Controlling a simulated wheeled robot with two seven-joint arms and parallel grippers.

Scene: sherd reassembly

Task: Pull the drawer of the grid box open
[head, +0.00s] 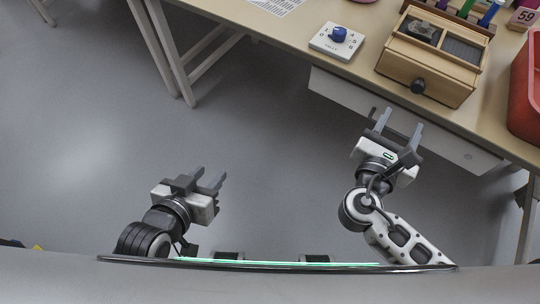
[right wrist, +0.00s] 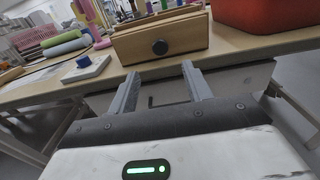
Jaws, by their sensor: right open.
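The grid box (head: 432,52) is a light wooden box on the table at the upper right, with dark compartments on top. Its drawer front (right wrist: 162,43) faces me in the right wrist view and looks shut. A round dark knob (head: 418,86) sits on the drawer front and also shows in the right wrist view (right wrist: 160,47). My right gripper (head: 397,124) is open and empty, in front of the table edge and short of the knob. My left gripper (head: 211,178) is open and empty over the floor, far from the box.
The table (head: 300,48) has a white card with a blue knob (head: 339,35) left of the box. A red bin (head: 526,90) stands close on the right. Colored cylinders (head: 489,13) and a "59" tag (head: 522,18) are behind. A white panel (head: 400,115) hangs below the table edge.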

